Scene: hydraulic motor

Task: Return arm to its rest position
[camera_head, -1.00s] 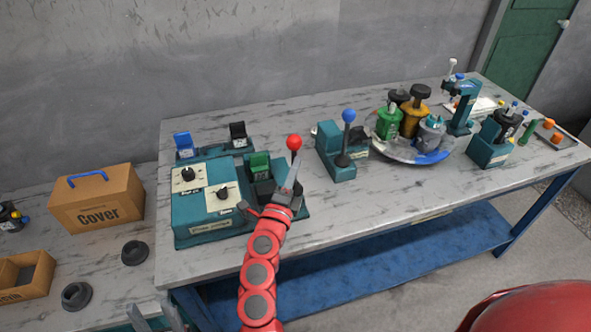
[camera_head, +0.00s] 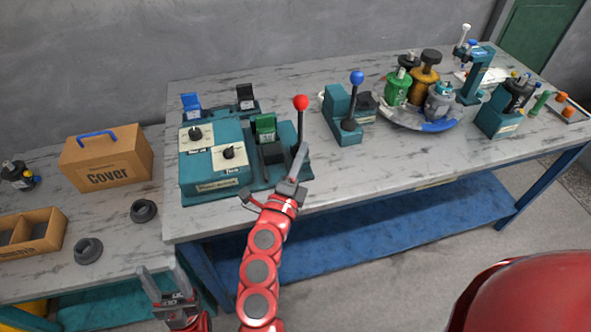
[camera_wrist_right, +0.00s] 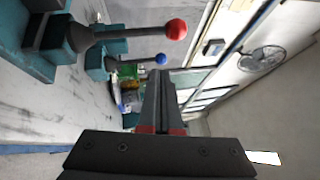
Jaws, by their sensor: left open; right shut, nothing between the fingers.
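My right arm (camera_head: 263,240) reaches up from the bottom middle of the head view. Its gripper (camera_head: 302,152) is shut and empty, in front of the red-knobbed lever (camera_head: 301,103) on the teal control box (camera_head: 213,188). In the right wrist view its closed fingers (camera_wrist_right: 160,88) point away with nothing between them. The red knob (camera_wrist_right: 175,29) there is beside the fingers, apart from them. My left gripper (camera_head: 165,287) is open and empty at the bottom left of the head view, below the front edge of the left table.
A blue-knobbed lever unit (camera_head: 346,124), a round turntable with colored parts (camera_head: 437,126) and a teal press (camera_head: 474,84) stand further right. The Cover box (camera_head: 106,160) and black rings (camera_head: 143,211) are on the left table. The bench's front strip (camera_head: 400,172) is clear.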

